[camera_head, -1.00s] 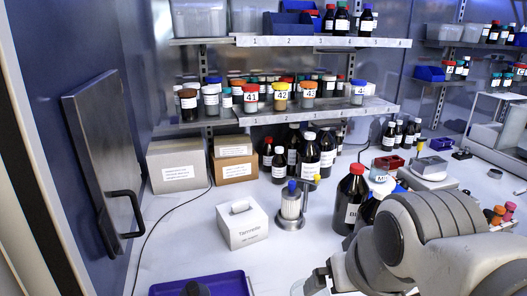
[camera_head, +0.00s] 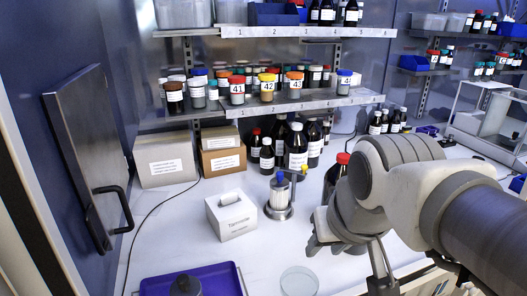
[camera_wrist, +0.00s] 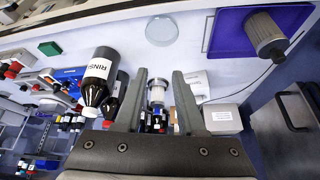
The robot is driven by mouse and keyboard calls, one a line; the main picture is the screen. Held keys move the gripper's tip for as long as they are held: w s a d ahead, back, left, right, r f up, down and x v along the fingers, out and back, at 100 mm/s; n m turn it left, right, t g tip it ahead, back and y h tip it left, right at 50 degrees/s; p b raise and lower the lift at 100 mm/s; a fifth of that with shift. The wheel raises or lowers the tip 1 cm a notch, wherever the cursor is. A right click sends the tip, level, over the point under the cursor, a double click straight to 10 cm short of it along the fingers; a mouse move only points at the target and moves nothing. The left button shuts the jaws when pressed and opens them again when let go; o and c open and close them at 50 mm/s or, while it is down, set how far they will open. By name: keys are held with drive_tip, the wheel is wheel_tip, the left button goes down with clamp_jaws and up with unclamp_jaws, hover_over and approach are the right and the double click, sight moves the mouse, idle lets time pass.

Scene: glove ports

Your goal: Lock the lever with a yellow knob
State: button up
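A small yellow knob (camera_head: 304,168) tops a thin lever beside a round metal stand (camera_head: 278,211) in the head view. The stand holds a white cylinder with a blue top (camera_head: 280,185). My gripper (camera_head: 316,240) is to the right of and nearer than the stand, apart from it. In the wrist view my gripper (camera_wrist: 160,73) is open with nothing between its fingers. The white cylinder (camera_wrist: 157,91) shows beyond the gap between the fingers. I cannot make out the yellow knob clearly there.
A white tissue box (camera_head: 231,216) stands left of the stand. Dark bottles (camera_head: 297,147) stand close behind it. A red-capped bottle (camera_head: 338,175) is partly hidden by my arm. A glass dish (camera_head: 299,281) and a blue tray (camera_head: 215,280) lie in front.

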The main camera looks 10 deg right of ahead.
drive_tip(key=shift+m+g, duration=0.3)
drive_tip(key=shift+m, duration=0.2)
drive_tip(key=w+r, duration=0.1)
drive_tip(key=w, duration=0.1)
drive_tip(key=w+r+p, duration=0.1)
drive_tip(key=w, duration=0.1)
drive_tip(key=w+r, duration=0.2)
drive_tip(key=shift+w+d+p, duration=0.2)
drive_tip(key=shift+d+p, duration=0.1)
drive_tip(key=shift+d, duration=0.05)
clamp_jaws()
drive_tip(key=w+d+m+p, duration=0.1)
drive_tip(key=w+p, duration=0.1)
drive_tip(key=w, duration=0.9)
drive_tip(key=w+d+m+g+h+p, duration=0.1)
drive_tip(key=w+d+m+p, duration=0.1)
drive_tip(key=w, duration=1)
drive_tip(key=shift+w+f+g+p, duration=0.3)
drive_tip(key=shift+p, duration=0.35)
